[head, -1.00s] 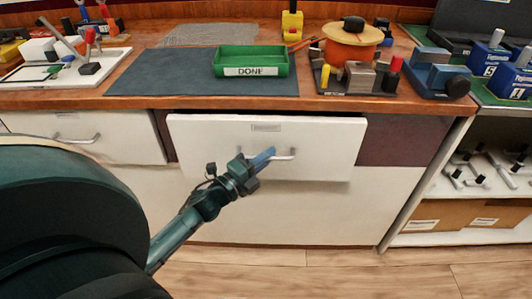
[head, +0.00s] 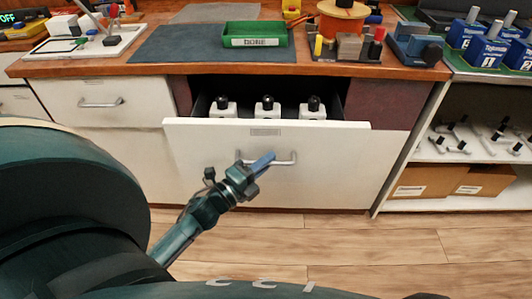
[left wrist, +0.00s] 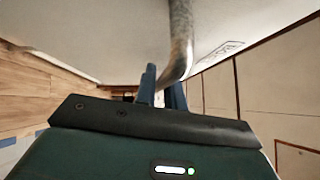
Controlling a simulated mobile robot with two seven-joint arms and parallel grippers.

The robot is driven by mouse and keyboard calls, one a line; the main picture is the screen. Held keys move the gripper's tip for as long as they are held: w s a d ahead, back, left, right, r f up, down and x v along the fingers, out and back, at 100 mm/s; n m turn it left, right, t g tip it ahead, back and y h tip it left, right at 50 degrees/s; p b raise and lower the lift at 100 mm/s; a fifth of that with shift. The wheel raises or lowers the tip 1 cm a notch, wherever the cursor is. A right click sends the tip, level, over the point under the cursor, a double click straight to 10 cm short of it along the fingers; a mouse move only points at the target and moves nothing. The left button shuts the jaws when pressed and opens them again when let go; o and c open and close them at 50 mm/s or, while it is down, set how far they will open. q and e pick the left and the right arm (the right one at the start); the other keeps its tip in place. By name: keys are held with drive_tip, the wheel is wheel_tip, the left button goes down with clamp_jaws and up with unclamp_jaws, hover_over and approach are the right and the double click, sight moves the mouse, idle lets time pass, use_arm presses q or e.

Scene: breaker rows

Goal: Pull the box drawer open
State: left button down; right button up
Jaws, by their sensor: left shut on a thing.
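The box drawer (head: 320,158) is a white-fronted drawer under the wooden counter, pulled part way out in the head view. Several white boxes with black knobs (head: 267,106) show inside it. My left gripper (head: 262,162) is shut on the drawer's metal bar handle (head: 287,162). In the left wrist view the blue fingers (left wrist: 160,92) are on either side of the handle (left wrist: 181,40), close to the drawer front (left wrist: 120,35). My right gripper is not in view.
A green tray labelled DONE (head: 255,42) stands on the dark mat (head: 165,45) on the counter. Another white drawer (head: 100,97) to the left is shut. An open shelf (head: 440,203) with cardboard boxes stands at the right. Wooden floor (head: 340,240) is clear in front.

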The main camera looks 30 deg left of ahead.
use_arm(q)
drive_tip(key=shift+s+d, duration=0.45)
drive_tip(key=shift+s, duration=0.3)
drive_tip(key=shift+s+d, duration=0.3)
drive_tip(key=shift+s, duration=0.2)
drive_tip(key=c, duration=1.5)
unclamp_jaws()
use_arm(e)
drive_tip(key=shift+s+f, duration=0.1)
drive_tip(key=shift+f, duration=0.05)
use_arm(q)
drive_tip(key=v, duration=1.3)
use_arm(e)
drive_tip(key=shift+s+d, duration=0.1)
